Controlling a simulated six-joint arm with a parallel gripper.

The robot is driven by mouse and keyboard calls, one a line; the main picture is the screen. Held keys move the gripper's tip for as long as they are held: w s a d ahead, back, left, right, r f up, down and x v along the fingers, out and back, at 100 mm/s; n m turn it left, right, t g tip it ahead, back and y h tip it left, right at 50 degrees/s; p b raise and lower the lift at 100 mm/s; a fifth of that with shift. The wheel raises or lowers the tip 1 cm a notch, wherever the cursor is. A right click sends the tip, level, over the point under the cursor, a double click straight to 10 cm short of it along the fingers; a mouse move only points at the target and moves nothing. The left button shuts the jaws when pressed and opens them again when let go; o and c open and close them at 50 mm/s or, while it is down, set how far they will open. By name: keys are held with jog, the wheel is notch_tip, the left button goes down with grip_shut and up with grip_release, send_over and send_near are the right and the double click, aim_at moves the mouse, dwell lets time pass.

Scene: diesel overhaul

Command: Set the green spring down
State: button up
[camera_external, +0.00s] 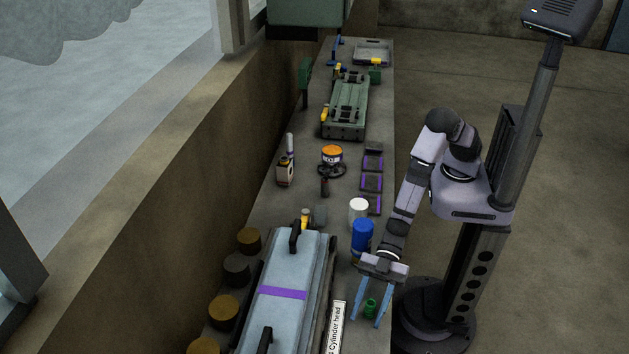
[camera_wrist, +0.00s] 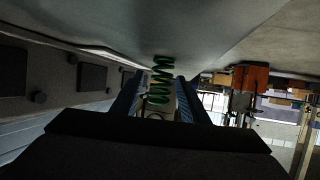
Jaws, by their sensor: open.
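The green spring (camera_external: 370,308) is on the bench's right side, near the label plate, low in the external view. My gripper (camera_external: 369,318) is open, with its two blue fingers apart on either side of the spring. In the wrist view the spring (camera_wrist: 162,80) shows its green coils between the blue fingers of my gripper (camera_wrist: 160,98). Gaps show between the spring and the fingers in the external view. The spring appears to stand upright on the bench, though its foot is hard to make out.
A pale cylinder head cover (camera_external: 315,270) with a purple band lies left of the spring. The Cylinder head label (camera_external: 336,328) stands between them. A blue can (camera_external: 362,236) and a white can (camera_external: 358,209) stand farther back. The bench edge is close on the right.

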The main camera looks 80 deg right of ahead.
aim_at(370, 304)
jog(key=r, duration=0.5)
jog(key=d+r, duration=0.1)
jog(key=r, duration=0.1)
jog(key=shift+s+r, duration=0.15)
jog(key=shift+r, duration=0.1)
